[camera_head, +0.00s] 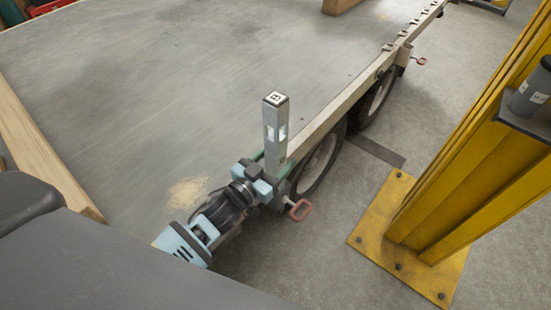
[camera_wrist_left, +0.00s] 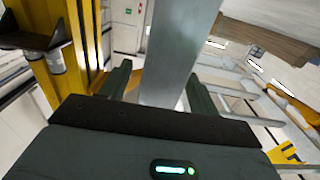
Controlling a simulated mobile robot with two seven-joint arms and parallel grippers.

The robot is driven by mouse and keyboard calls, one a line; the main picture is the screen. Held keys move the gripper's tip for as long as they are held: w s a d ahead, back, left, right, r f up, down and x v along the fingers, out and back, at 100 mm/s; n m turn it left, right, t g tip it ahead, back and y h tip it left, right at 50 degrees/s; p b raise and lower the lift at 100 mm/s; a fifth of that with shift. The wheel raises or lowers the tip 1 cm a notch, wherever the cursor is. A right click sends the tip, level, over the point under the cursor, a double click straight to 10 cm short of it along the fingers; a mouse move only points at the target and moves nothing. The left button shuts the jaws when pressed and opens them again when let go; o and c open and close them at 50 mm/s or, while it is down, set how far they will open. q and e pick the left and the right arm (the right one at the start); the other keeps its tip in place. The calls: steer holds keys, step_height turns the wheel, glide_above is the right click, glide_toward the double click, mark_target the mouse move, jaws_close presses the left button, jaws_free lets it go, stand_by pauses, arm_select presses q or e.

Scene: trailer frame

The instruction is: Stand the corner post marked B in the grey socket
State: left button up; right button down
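A grey square corner post (camera_head: 275,130) stands upright at the trailer's near corner. A white label with a small dark mark is on its top; the letter is too small to read surely. My left gripper (camera_head: 262,175) is low at the post. In the left wrist view the post (camera_wrist_left: 170,60) runs between my left gripper's two fingers (camera_wrist_left: 160,90), with a gap showing on each side, so the gripper looks open around it. The grey socket cannot be made out; the post's foot is hidden behind the gripper. My right gripper is out of view.
The trailer's side rail (camera_head: 335,112) runs away behind the post, with wheels (camera_head: 318,160) below it. A red handle (camera_head: 300,210) sticks out near the corner. A yellow column (camera_head: 455,185) stands on the right. The grey trailer deck (camera_head: 150,90) is mostly clear.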

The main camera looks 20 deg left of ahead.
arm_select(q)
steer(key=shift+f, duration=0.15)
steer(key=shift+s+a, duration=0.2)
steer(key=shift+s, duration=0.3)
steer(key=v, duration=0.6)
steer(key=shift+s+a, duration=0.1)
steer(key=shift+s, duration=0.3)
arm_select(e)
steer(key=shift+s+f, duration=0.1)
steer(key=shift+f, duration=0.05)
